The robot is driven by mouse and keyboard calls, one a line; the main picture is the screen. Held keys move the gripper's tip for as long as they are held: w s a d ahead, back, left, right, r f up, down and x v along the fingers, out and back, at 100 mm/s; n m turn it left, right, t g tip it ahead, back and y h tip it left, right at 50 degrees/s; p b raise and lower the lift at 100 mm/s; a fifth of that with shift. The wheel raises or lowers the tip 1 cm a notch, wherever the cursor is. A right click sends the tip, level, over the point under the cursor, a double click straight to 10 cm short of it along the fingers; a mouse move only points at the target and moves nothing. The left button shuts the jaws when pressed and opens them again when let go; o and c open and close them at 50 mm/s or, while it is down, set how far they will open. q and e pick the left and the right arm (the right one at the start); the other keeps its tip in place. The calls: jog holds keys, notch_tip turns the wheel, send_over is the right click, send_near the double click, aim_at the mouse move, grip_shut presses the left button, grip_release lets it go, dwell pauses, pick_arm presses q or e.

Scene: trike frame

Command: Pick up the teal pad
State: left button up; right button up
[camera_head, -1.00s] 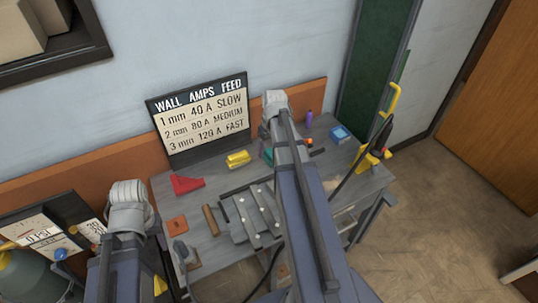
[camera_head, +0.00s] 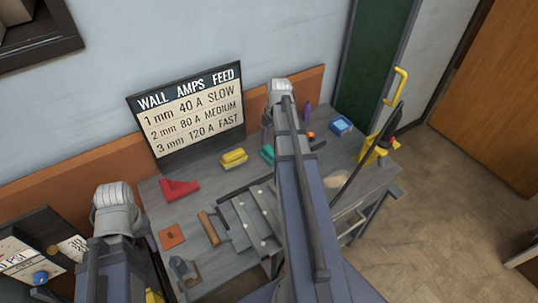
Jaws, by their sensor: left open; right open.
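The teal pad (camera_head: 267,153) lies on the grey workbench (camera_head: 205,180), just left of my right arm, which covers part of it. Its right side is hidden. My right arm rises from the bottom middle and its raised joint stands in front of the bench's back edge. My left arm rises at the lower left, left of the bench. Neither gripper's fingers can be made out; they are hidden behind the arms or out of the picture.
Yellow blocks (camera_head: 233,158), a red angle piece (camera_head: 178,189) and an orange square (camera_head: 171,236) lie left of the pad. Grey metal plates (camera_head: 246,220) lie in front. A sign (camera_head: 188,118) stands behind.

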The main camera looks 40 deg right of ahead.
aim_at(270, 149)
jog(key=shift+w+a+f+b, duration=0.15)
jog(key=shift+f+b, duration=1.45)
jog(key=shift+f, duration=0.15)
jog(key=shift+w+a+f+b, duration=0.1)
jog(key=shift+w+f+b, duration=0.05)
jog(key=shift+f+b, duration=1.5)
grip_shut()
